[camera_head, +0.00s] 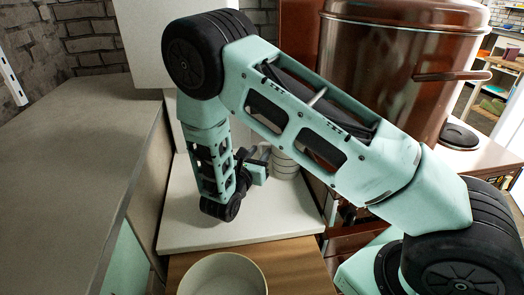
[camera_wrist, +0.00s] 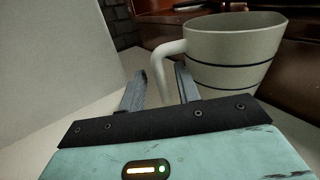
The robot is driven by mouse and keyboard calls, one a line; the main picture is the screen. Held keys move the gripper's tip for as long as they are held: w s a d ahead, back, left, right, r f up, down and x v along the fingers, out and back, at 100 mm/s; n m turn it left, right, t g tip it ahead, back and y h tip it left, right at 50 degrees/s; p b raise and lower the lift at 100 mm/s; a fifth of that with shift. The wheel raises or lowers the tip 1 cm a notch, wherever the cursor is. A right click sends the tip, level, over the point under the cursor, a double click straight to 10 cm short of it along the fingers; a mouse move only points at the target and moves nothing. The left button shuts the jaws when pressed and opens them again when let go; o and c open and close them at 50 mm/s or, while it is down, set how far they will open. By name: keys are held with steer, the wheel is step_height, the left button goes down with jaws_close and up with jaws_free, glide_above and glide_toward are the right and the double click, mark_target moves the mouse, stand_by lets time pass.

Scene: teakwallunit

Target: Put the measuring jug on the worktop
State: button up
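The measuring jug (camera_head: 285,165) is cream with dark bands and stands upright on a white surface (camera_head: 270,222), partly hidden by my arm in the head view. In the wrist view the jug (camera_wrist: 235,55) is at the upper right, its handle (camera_wrist: 160,68) pointing left. My gripper (camera_wrist: 158,88) is open, and the lower part of the handle shows between its two fingers. I cannot tell whether either finger touches it. In the head view my gripper (camera_head: 254,165) is just left of the jug. A grey-beige top (camera_head: 75,130) is at the left; I cannot tell which surface is the worktop.
A large brown, shiny pot-like vessel (camera_head: 360,70) stands behind and right of the jug. A pale bowl (camera_head: 187,289) sits on a wooden surface (camera_head: 295,275) at the front. A pale upright panel (camera_head: 140,40) is at the back. The left top is clear.

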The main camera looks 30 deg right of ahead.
steer(key=v, duration=0.9)
steer(key=shift+b, duration=0.3)
steer(key=shift+s+a, duration=0.15)
steer(key=shift+s, duration=0.05)
steer(key=s+r+m+g, duration=0.1)
steer(key=s+m+g, duration=0.1)
steer(key=s+r+m+g+y, duration=0.1)
steer(key=s+m+g, duration=0.1)
steer(key=s, duration=0.1)
steer(key=s+d+m+g, duration=0.1)
steer(key=s+m+g, duration=0.1)
steer(key=shift+s+r+g+y, duration=0.35)
steer(key=shift+r+g+y, duration=0.05)
steer(key=s+a+r+m+g+y, duration=0.1)
steer(key=s+a+r+m+y, duration=0.3)
steer(key=s+a+m+y, duration=0.2)
steer(key=s+a+r+m+g+y, duration=0.2)
steer(key=s+a+m+y, duration=0.3)
steer(key=s, duration=0.6)
steer(key=a+r+y, duration=0.1)
steer(key=a+y, duration=0.1)
steer(key=shift+s+r+m+y, duration=0.3)
steer(key=shift+r+m+y, duration=0.05)
steer(key=shift+m+y, duration=0.05)
